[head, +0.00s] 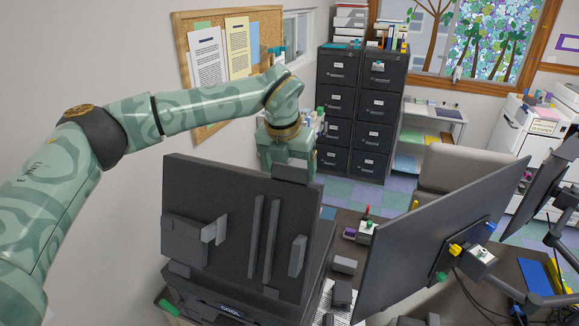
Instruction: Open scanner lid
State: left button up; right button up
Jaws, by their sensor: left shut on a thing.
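The black scanner (215,312) is at the bottom centre, partly cut off by the lower edge of the picture. Its dark lid (235,195) stands raised and steep, with its ridged, blocky face turned towards me. My left arm reaches in from the left over the back of the lid. My left gripper (292,172) is at the lid's upper right edge and is shut on it; its fingertips are partly hidden there. My right gripper is not in view.
A monitor (415,245) stands to the right of the scanner, with small items on the dark desk between them. Behind are black filing cabinets (360,115), a grey chair (465,168) and a white copier (535,140). A cork board (265,35) hangs on the wall.

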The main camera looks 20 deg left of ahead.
pick_arm(q)
jog(key=shift+s+d+f, duration=0.1)
jog(key=shift+s+f, duration=0.2)
jog(key=shift+f, duration=0.3)
jog(key=o, duration=1.3)
jog(key=shift+r, duration=0.1)
jog(key=shift+r, duration=0.15)
jog(key=b+v, duration=0.1)
jog(key=v, duration=1.5)
jog(key=shift+w+r+b, duration=0.15)
jog(key=shift+r+b, duration=0.05)
jog(key=shift+b, duration=0.15)
